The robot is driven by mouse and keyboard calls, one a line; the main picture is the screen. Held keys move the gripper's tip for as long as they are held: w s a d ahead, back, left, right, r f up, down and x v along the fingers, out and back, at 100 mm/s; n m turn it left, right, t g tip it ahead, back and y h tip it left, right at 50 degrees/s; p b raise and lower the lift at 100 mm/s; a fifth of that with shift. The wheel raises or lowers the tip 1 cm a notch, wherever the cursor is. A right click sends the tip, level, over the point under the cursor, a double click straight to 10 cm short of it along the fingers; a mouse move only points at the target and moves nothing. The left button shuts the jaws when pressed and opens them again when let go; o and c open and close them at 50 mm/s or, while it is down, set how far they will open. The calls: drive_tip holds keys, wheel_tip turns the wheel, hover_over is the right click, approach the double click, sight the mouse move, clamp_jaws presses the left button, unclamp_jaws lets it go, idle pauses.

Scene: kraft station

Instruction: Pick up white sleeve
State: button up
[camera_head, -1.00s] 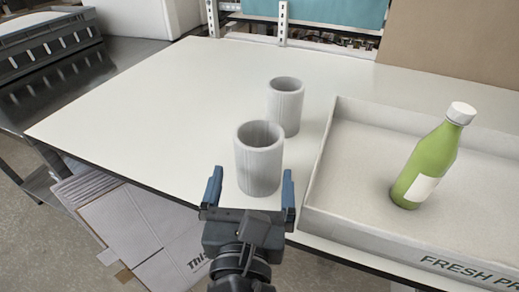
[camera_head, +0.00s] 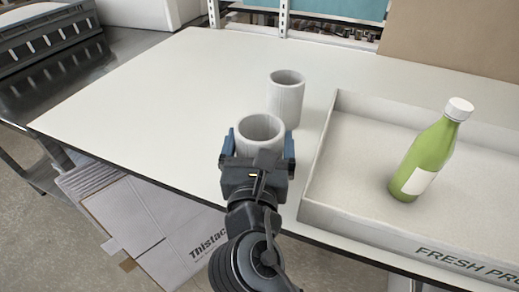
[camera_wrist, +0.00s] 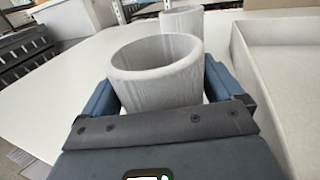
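Two white cylindrical sleeves stand upright on the white table. The nearer sleeve (camera_head: 261,128) is between the fingers of my gripper (camera_head: 258,147), and its lower part is hidden by the gripper. In the wrist view the nearer sleeve (camera_wrist: 157,75) shows its open top rim, with a blue finger on each side of my gripper (camera_wrist: 163,95). The fingers are spread around it; firm contact on both sides is not shown. The farther sleeve (camera_head: 287,98) stands just behind; it also shows in the wrist view (camera_wrist: 182,22).
A shallow white tray (camera_head: 318,180) stands close on the right and holds a green bottle (camera_head: 425,158) with a white cap. A brown board (camera_head: 450,42) is at the back right. The table's left part (camera_head: 150,110) is clear. Flattened cardboard (camera_head: 140,220) lies below the front edge.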

drive_tip(key=shift+c, duration=1.4)
